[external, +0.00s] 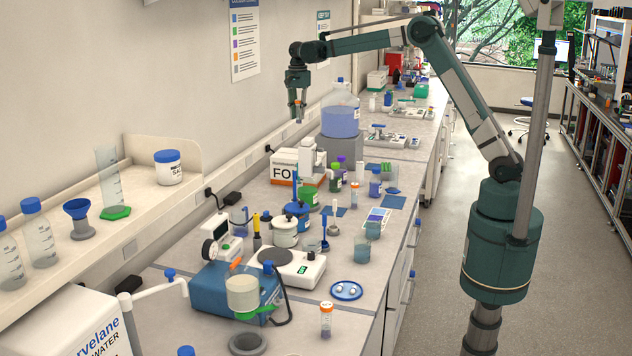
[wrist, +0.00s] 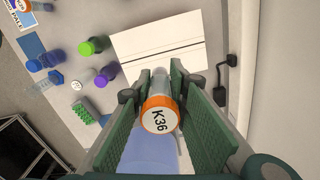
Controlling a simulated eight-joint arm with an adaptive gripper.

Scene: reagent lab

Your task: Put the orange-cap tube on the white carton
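My gripper (external: 298,108) is high up near the wall, beside the big jug. In the wrist view my gripper (wrist: 160,90) is shut on a tube with an orange cap (wrist: 160,115) marked K36; the fingers hide much of its body. The white carton (external: 287,172) stands on the bench by the wall, below my gripper, with large black letters on its front. Its flat white top (wrist: 155,45) shows beyond the tube in the wrist view, with a dark seam line. Another orange-cap tube (external: 326,320) stands upright at the bench's front.
A large jug of blue liquid (external: 340,120) stands on a grey block behind the carton. Bottles with green (external: 309,193) and purple (external: 375,182) caps crowd its right side. The carton top looks clear in the wrist view.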

